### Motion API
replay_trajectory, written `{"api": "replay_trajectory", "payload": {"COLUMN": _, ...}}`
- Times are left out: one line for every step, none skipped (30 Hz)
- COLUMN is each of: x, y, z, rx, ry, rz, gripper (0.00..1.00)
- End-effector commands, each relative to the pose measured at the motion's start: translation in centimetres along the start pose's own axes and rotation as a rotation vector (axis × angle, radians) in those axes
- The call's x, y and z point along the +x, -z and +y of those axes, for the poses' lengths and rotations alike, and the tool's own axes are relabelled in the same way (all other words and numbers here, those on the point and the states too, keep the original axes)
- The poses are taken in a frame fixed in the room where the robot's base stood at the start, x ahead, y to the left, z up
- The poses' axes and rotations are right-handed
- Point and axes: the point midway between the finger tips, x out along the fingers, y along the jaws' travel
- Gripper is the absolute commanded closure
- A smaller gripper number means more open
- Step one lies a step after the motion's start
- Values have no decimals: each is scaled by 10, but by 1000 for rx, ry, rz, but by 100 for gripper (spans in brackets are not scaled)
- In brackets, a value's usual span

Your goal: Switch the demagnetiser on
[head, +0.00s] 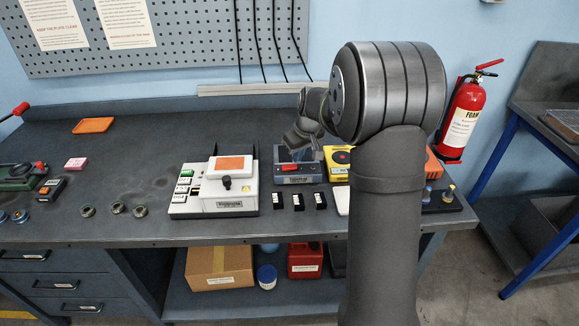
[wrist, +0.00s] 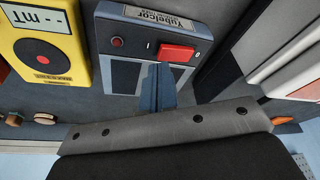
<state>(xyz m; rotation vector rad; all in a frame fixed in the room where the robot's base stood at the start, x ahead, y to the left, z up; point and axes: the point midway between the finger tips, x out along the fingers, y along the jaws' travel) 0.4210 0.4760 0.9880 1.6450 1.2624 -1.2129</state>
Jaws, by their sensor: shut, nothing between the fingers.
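The demagnetiser appears to be the blue-grey box (head: 299,180) on the bench, just right of the white machine. In the wrist view the box (wrist: 138,27) has a red rocker switch (wrist: 178,53) between an "I" mark on its left and a "0" mark on its right. A small dark red lamp (wrist: 117,42) sits left of the switch and looks unlit. Which end of the rocker is down is hard to tell. My gripper (wrist: 160,68) is shut and empty, its tips over the box close to the switch's lower left edge. Contact is unclear.
A yellow meter (head: 337,161) stands close right of the box. The white machine (head: 229,201) stands close on its left. Several small black blocks (head: 298,202) lie in front. A pegboard (head: 170,40) hangs behind.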

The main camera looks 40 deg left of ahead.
Motion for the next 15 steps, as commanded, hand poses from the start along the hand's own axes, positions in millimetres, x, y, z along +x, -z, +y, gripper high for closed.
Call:
{"api": "replay_trajectory", "payload": {"x": 0, "y": 0, "z": 0, "rx": 0, "ry": 0, "rz": 0, "gripper": 100}}
{"api": "replay_trajectory", "payload": {"x": 0, "y": 0, "z": 0, "rx": 0, "ry": 0, "rz": 0, "gripper": 100}}
{"api": "replay_trajectory", "payload": {"x": 0, "y": 0, "z": 0, "rx": 0, "ry": 0, "rz": 0, "gripper": 100}}
{"api": "replay_trajectory", "payload": {"x": 0, "y": 0, "z": 0, "rx": 0, "ry": 0, "rz": 0, "gripper": 100}}
{"api": "replay_trajectory", "payload": {"x": 0, "y": 0, "z": 0, "rx": 0, "ry": 0, "rz": 0, "gripper": 100}}
{"api": "replay_trajectory", "payload": {"x": 0, "y": 0, "z": 0, "rx": 0, "ry": 0, "rz": 0, "gripper": 100}}
{"api": "replay_trajectory", "payload": {"x": 1, "y": 0, "z": 0, "rx": 0, "ry": 0, "rz": 0, "gripper": 100}}
{"api": "replay_trajectory", "payload": {"x": 1, "y": 0, "z": 0, "rx": 0, "ry": 0, "rz": 0, "gripper": 100}}
{"api": "replay_trajectory", "payload": {"x": 2, "y": -1, "z": 0, "rx": 0, "ry": 0, "rz": 0, "gripper": 100}}
{"api": "replay_trajectory", "payload": {"x": 2, "y": -1, "z": 0, "rx": 0, "ry": 0, "rz": -1, "gripper": 100}}
{"api": "replay_trajectory", "payload": {"x": 2, "y": -1, "z": 0, "rx": 0, "ry": 0, "rz": -1, "gripper": 100}}
{"api": "replay_trajectory", "payload": {"x": 3, "y": -1, "z": 0, "rx": 0, "ry": 0, "rz": -1, "gripper": 100}}
{"api": "replay_trajectory", "payload": {"x": 4, "y": -1, "z": 0, "rx": 0, "ry": 1, "rz": -1, "gripper": 100}}
{"api": "replay_trajectory", "payload": {"x": 4, "y": -1, "z": 0, "rx": 0, "ry": 1, "rz": -1, "gripper": 100}}
{"api": "replay_trajectory", "payload": {"x": 5, "y": -2, "z": 0, "rx": 0, "ry": 1, "rz": -1, "gripper": 100}}
